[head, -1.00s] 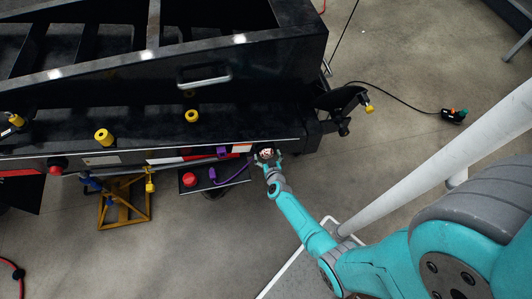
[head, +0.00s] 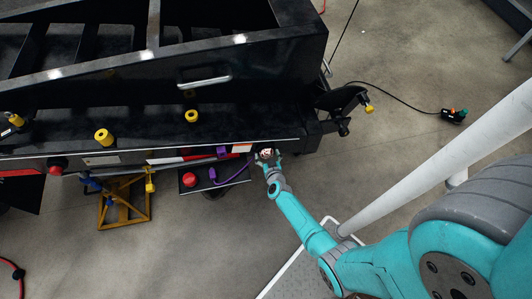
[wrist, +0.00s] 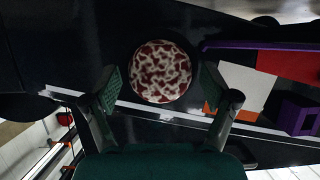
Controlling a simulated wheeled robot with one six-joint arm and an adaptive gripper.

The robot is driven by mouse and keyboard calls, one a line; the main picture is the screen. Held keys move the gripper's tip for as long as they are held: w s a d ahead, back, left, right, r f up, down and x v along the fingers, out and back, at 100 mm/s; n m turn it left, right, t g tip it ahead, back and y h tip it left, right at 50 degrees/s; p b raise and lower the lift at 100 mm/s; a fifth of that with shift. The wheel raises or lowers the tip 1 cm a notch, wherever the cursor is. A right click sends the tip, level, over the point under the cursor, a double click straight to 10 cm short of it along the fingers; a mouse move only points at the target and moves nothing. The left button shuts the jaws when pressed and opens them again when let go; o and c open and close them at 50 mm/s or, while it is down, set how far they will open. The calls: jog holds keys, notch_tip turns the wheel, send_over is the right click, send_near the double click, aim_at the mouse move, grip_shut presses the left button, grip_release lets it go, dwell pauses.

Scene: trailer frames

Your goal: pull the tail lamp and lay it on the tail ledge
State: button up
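The tail lamp (wrist: 161,72) is a round lens mottled red and white, set against the black rear face of the trailer in the wrist view. In the head view it shows small and pale (head: 266,152) at the rear edge, partly hidden by my gripper. My gripper (wrist: 161,88) is open, with one finger on each side of the lamp and a narrow gap showing on both sides. The tail ledge (head: 245,127) is the flat black strip above that edge in the head view.
Two yellow ring-shaped parts (head: 103,137) (head: 192,116) stand on the ledge. A purple hose (head: 236,174) and a red knob (head: 190,179) lie left of my gripper. A yellow stand (head: 125,200) is further left. The ledge right of the second yellow part is clear.

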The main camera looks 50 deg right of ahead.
jog(key=c, duration=1.1)
jog(key=shift+s+a, duration=0.55)
jog(key=shift+s, duration=0.25)
jog(key=shift+s+a, duration=0.55)
jog(key=shift+s, duration=0.3)
jog(key=shift+s+a, duration=0.55)
jog(key=shift+s, duration=0.25)
jog(key=shift+a, duration=0.1)
jog(key=w+a+r, duration=0.1)
jog(key=w+a, duration=0.2)
jog(key=w+a+r, duration=0.1)
jog(key=w+a, duration=0.2)
jog(key=w+a+r, duration=0.1)
jog(key=w+a, duration=0.2)
jog(key=a, duration=0.1)
jog(key=shift+w, duration=0.2)
jog(key=shift+w+a+f, duration=0.25)
jog(key=shift+a+f, duration=0.1)
jog(key=shift+f, duration=1.15)
jog(key=o, duration=1.6)
